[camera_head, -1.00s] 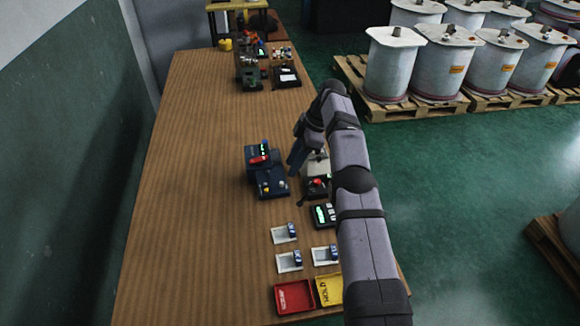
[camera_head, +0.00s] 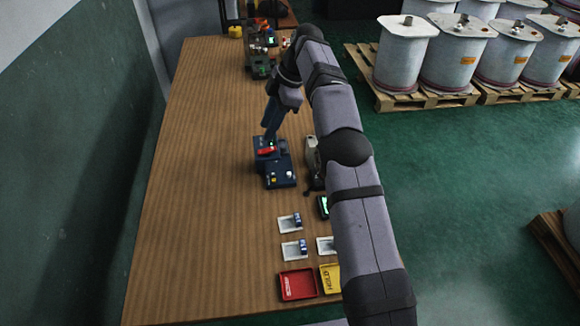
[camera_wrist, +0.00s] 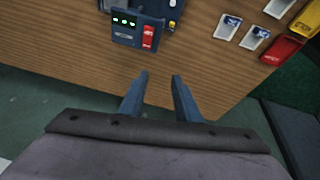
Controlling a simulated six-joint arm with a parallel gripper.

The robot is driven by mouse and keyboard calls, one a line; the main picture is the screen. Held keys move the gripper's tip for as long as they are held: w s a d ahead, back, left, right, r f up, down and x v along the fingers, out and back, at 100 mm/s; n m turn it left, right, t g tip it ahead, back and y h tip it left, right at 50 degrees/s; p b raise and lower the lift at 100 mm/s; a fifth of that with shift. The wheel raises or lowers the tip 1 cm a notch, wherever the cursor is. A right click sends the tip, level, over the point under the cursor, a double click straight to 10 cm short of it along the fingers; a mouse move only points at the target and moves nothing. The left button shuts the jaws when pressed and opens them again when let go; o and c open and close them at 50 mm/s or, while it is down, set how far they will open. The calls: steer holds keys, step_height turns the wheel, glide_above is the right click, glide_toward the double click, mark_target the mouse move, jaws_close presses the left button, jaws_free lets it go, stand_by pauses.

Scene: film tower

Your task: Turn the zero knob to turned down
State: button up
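A dark blue device stands on the wooden table, with its base (camera_head: 276,164) low and a raised display box carrying green lights and a red label. A yellow knob (camera_head: 274,180) and a pale knob (camera_head: 289,174) sit on its base. I cannot read which is the zero knob. The wrist view shows the display box (camera_wrist: 128,38) at the top, with the yellow knob (camera_wrist: 172,24) behind it at its right. My gripper (camera_wrist: 161,77) is open and empty, its two blue fingers apart. In the head view my gripper (camera_head: 269,133) points down at the far side of the display box; contact cannot be told.
A grey-white instrument (camera_head: 313,160) stands right of the device, partly behind my arm. White trays (camera_head: 289,224) with small blue items, a red tray (camera_head: 297,285) and a yellow tray (camera_head: 330,279) lie nearer. The left of the table (camera_head: 205,180) is clear.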

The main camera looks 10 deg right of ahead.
steer(key=s+a+h, duration=0.1)
steer(key=s, duration=0.2)
steer(key=m+t+h+p, duration=0.1)
steer(key=m+t+h, duration=0.3)
steer(key=m, duration=1.4)
glide_toward(289, 174)
steer(key=shift+w+d+m, duration=0.15)
steer(key=shift+m, duration=0.95)
steer(key=shift+w+f, duration=0.1)
steer(key=shift+f, duration=0.1)
steer(key=shift+p+x, duration=1.05)
steer(key=shift+x, duration=2.4)
